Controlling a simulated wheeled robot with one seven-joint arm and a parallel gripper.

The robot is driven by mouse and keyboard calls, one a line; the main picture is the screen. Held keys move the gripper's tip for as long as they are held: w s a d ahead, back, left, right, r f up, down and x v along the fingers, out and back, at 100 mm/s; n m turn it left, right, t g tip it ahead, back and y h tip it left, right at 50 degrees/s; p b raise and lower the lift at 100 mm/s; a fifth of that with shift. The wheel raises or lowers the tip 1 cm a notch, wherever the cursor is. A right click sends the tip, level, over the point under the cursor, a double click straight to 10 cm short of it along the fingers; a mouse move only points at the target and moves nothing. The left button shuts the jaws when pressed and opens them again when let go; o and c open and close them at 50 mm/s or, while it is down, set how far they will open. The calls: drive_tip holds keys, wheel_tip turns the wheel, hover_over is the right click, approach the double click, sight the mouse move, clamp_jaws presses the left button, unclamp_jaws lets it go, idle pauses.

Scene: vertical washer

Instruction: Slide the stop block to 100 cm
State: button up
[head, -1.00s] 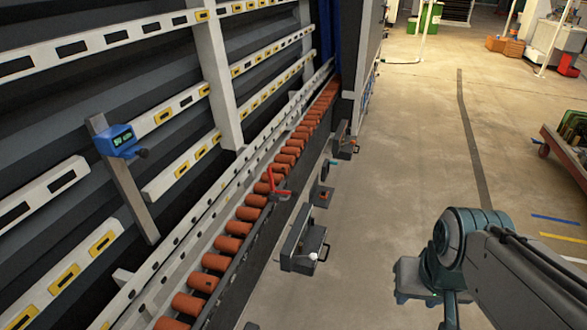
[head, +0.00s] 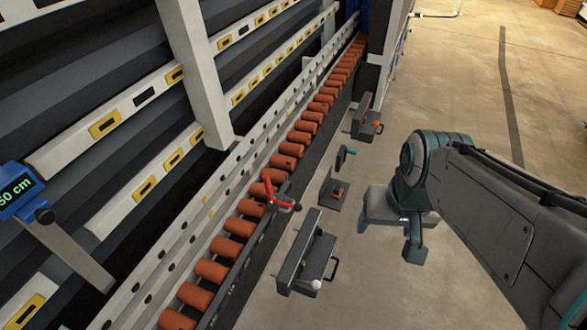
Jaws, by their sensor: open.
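A red-handled block (head: 279,195), which looks like the stop block, sits on the rail beside the orange rollers. A blue readout box (head: 20,189) with a dark knob is on a grey bar at the left edge. Its visible green text reads "50 cm"; the picture edge may cut off a leading digit. My gripper (head: 392,238) is over the floor, right of the rail and apart from the red-handled block. It is open, with nothing visible in it.
A row of orange rollers (head: 247,208) runs along the machine. Grey brackets jut toward me: one with a white knob (head: 305,262), one in the middle (head: 333,190) and one farther back (head: 366,124).

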drive_tip(key=w+a+f+m+g+y+b, duration=0.1)
drive_tip(key=w+a+f+m+y+b, duration=0.3)
drive_tip(key=f, duration=0.4)
drive_tip(key=w+a+f+m+g+y+b, duration=0.2)
drive_tip(key=w+f+m+y+b, duration=0.1)
drive_tip(key=w+f+b, duration=0.3)
drive_tip(key=w+a+f+m+g+y+b, duration=0.1)
drive_tip(key=w+a+f+m+y+b, duration=0.3)
drive_tip(key=f, duration=0.5)
drive_tip(key=w+d+f+m+t+y+b, duration=0.3)
drive_tip(key=w+f+m+t+b, duration=0.15)
drive_tip(key=w+f, duration=0.3)
drive_tip(key=w+d+f+m+t+y+b, duration=0.2)
drive_tip(key=w+f+m+t+y+b, duration=0.1)
drive_tip(key=w+f+m+b, duration=0.5)
drive_tip(key=shift+n, duration=0.95)
drive_tip(key=x, duration=0.4)
drive_tip(key=f+x, duration=0.1)
drive_tip(key=x, duration=0.8)
drive_tip(key=shift+s+a+f+b, duration=0.15)
drive_tip(key=shift+s+f+b, duration=0.1)
drive_tip(key=shift+b, duration=0.15)
